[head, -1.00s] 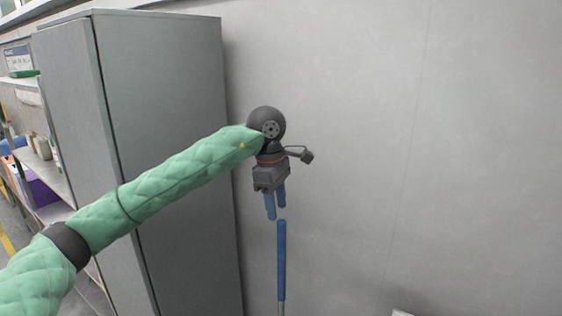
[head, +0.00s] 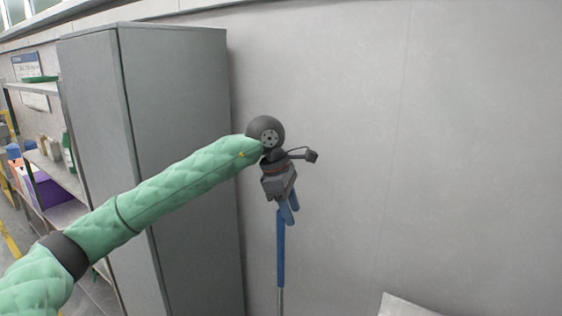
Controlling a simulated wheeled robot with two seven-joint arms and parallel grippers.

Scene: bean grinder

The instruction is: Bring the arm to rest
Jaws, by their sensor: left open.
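My left arm comes in from the left in its green quilted sleeve and reaches toward the middle of the head view. My left gripper (head: 289,210) hangs from its dark wrist and points down, with its blue fingers apart and nothing seen between them. It is in front of the grey wall. A blue upright pole (head: 281,250) stands behind and just below the fingers. I cannot tell whether the fingers touch it. My right gripper is not in view.
A tall grey cabinet (head: 180,130) stands behind my left arm. Shelves with boxes (head: 50,190) are at the far left. A pale flat object (head: 405,306) shows at the bottom edge, right of centre. The grey wall (head: 420,150) on the right is bare.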

